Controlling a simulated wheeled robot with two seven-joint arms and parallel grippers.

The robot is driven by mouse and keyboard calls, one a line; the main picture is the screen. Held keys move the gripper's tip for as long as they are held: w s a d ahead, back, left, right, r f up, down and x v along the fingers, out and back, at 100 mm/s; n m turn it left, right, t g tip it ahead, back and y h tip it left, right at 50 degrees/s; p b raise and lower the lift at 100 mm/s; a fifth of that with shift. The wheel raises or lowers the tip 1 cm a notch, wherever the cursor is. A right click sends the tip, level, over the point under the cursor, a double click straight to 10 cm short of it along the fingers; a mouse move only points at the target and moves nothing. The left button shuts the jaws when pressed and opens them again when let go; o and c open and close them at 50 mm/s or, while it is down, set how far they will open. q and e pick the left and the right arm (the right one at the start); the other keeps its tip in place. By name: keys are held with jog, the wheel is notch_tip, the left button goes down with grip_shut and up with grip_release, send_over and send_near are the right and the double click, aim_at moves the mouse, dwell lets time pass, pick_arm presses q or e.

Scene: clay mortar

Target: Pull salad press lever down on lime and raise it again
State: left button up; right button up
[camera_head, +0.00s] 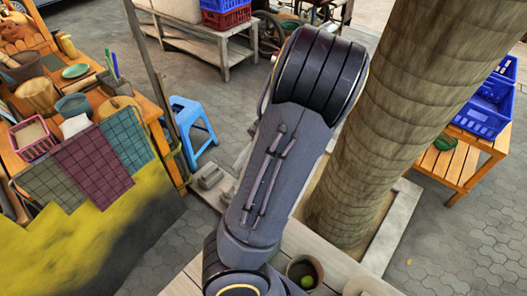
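A brown clay mortar (292,268) stands on the pale plank table (184,284) at the bottom middle. A green lime (307,282) shows inside its round mouth. My large dark arm link fills the middle of the view and covers much of what is behind it. I cannot make out the salad press or its lever; a thin grey edge shows beside the arm link, but I cannot tell what it belongs to. Neither of my grippers is in view.
A thick tree trunk (375,130) rises right of my arm. A stall with bowls and a pink basket (33,138) stands at the left, near a blue stool (190,122). Blue crates (484,108) sit on a wooden bench (455,163) at the right.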

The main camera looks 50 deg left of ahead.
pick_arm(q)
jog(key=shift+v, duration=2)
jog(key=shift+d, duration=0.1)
